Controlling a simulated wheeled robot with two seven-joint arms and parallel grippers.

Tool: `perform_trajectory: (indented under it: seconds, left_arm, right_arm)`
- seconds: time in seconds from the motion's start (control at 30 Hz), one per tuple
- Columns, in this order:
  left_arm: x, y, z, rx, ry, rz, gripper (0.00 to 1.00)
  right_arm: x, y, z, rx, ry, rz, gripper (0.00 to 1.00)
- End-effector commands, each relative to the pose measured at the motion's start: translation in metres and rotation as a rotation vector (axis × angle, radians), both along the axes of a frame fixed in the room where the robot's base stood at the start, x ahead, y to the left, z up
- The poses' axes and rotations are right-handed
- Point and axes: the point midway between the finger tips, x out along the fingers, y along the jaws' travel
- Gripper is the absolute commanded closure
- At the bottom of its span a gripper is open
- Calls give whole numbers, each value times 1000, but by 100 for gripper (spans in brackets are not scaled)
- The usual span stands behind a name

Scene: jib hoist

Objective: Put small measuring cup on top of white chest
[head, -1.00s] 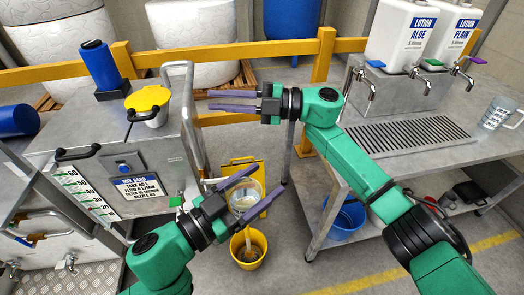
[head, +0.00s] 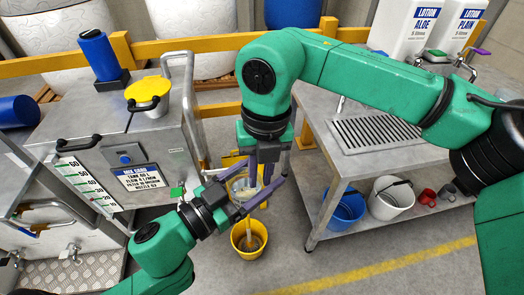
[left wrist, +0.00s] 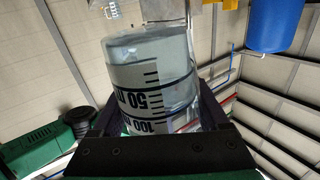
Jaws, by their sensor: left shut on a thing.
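The small measuring cup (head: 240,186) is clear, with black scale marks. It fills the left wrist view (left wrist: 150,82), where 50 and 100 can be read. My left gripper (head: 246,188) is shut on it, above a yellow bucket (head: 237,246). My right gripper (head: 263,172) points down right beside the cup; its fingers overlap the cup and the left fingers, so its opening and any contact are unclear. No plainly white chest shows; a pale grey metal chest (head: 88,143) with a handled top stands at the left.
On the chest stand a blue bottle (head: 98,55) and a yellow-lidded container (head: 148,94). A steel table (head: 330,165) at right has a drip grate, lotion jugs behind, and a blue bucket (head: 345,208) and white bucket (head: 391,199) below. A yellow rail (head: 215,48) runs behind.

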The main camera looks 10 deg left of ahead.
Motion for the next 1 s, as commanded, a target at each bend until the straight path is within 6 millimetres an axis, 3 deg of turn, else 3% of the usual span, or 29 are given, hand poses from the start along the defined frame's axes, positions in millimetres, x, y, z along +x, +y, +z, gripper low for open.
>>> perform_trajectory:
  seconds: [0.1, 0.27, 0.5, 0.57, 1.0]
  left_arm:
    - [0, 0, 0, -1, -1, 0, 95]
    - [0, 0, 0, -1, -1, 0, 95]
    - [0, 0, 0, -1, -1, 0, 95]
    - [0, 0, 0, -1, -1, 0, 95]
    - [0, 0, 0, -1, -1, -2, 95]
  right_arm:
    - [-1, 1, -23, 0, 2, 0, 82]
    - [-1, 3, -38, 3, 1, 0, 82]
    - [-1, 3, -39, 3, 1, 0, 82]
    - [-1, 3, -39, 3, 1, 0, 100]
    - [-2, 4, -38, 6, 2, 3, 100]
